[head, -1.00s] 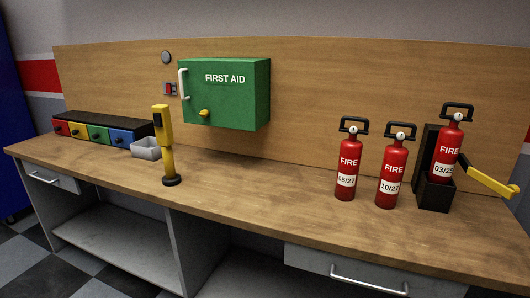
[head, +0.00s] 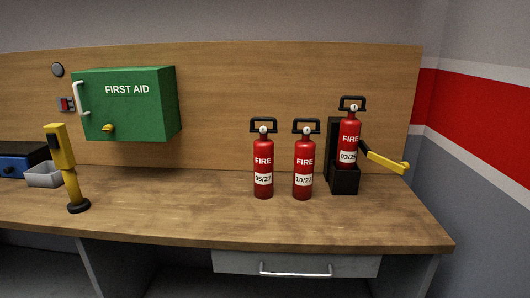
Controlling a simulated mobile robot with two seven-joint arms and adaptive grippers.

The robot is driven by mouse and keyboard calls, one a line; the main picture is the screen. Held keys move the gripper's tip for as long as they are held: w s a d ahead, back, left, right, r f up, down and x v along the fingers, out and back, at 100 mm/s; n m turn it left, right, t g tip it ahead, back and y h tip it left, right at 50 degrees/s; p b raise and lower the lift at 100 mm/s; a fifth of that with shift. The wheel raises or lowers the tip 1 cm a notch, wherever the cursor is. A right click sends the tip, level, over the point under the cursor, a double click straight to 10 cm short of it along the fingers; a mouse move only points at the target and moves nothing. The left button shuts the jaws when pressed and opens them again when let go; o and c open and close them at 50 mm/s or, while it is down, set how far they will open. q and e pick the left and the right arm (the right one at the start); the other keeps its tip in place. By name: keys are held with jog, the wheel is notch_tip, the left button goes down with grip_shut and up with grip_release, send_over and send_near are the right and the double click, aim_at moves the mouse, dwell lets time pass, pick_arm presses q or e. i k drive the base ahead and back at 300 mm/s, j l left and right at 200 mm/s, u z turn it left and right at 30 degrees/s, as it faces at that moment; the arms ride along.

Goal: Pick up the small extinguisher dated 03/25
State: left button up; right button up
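The small red extinguisher labelled 03/25 (head: 349,141) stands upright in a black holder (head: 344,183) at the right end of the workbench. Its black handle is on top. A yellow lever (head: 385,161) sticks out to the right from the holder. Whether the lever crosses in front of the extinguisher is too small to tell. Two similar red extinguishers stand upright on the bench to its left, one labelled 05/27 (head: 263,164) and one labelled 10/27 (head: 303,164). Neither of my grippers is in view.
The wooden benchtop (head: 190,205) is clear in front of the extinguishers. A green first aid cabinet (head: 145,115) is on the back panel. A yellow post (head: 70,180), a grey bin (head: 44,176) and a blue-fronted drawer (head: 12,168) are at left. A closed drawer (head: 235,263) is below.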

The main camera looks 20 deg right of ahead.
aim_at(349, 127)
jog(key=z, duration=1.35)
